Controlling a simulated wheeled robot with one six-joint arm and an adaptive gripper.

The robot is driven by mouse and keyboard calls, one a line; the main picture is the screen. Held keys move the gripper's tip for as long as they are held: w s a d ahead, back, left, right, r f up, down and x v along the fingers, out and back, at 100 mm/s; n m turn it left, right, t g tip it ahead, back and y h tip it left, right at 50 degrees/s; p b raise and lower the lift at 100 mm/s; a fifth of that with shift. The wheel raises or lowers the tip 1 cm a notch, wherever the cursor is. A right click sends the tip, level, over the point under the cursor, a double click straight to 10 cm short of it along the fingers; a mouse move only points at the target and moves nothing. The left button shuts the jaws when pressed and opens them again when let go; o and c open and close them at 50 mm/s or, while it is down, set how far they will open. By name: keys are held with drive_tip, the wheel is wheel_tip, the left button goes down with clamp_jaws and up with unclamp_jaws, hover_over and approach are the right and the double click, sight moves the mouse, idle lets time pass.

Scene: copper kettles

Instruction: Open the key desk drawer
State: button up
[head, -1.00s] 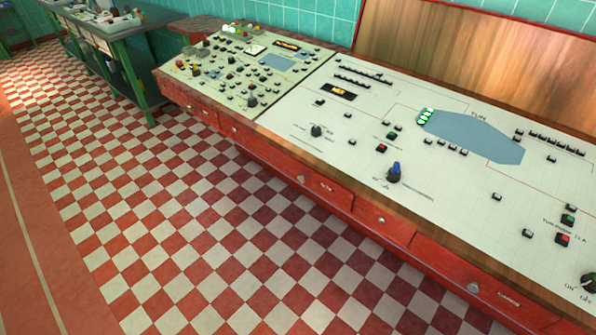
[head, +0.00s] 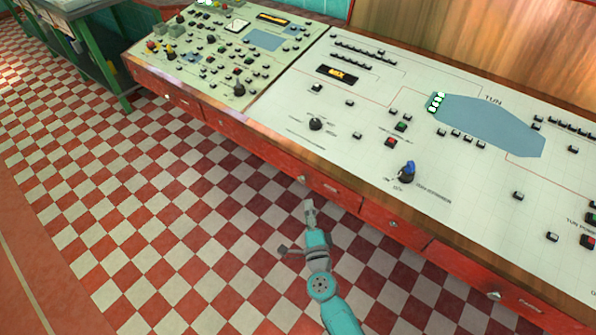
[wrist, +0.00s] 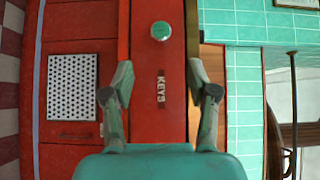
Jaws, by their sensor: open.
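The key drawer (wrist: 145,55) is a red front with a white "KEYS" label (wrist: 161,90) and a round pale green-grey knob (wrist: 160,31). It looks shut. In the wrist view the picture is turned, so the label reads sideways. In the head view the drawer (head: 325,187) sits under the front edge of the desk, with its small knob (head: 303,178) at the left. My gripper (wrist: 157,75) is open and empty, its two fingers on either side of the drawer front, with the knob ahead between them, apart from it. In the head view my gripper (head: 309,205) is just in front of this drawer.
The control desk (head: 300,105) has a wooden front edge, switches and a blue screen shape. More red drawers (head: 390,223) with knobs lie to the right and left. The checkered floor (head: 190,230) in front is clear. A green table (head: 105,50) stands at the back left.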

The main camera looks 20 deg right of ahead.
sight(302, 182)
drive_tip(key=w, duration=0.4)
drive_tip(key=w+d, duration=0.1)
drive_tip(key=w, duration=0.7)
drive_tip(key=shift+d+r, duration=0.1)
drive_tip(key=shift+d, duration=0.15)
clamp_jaws()
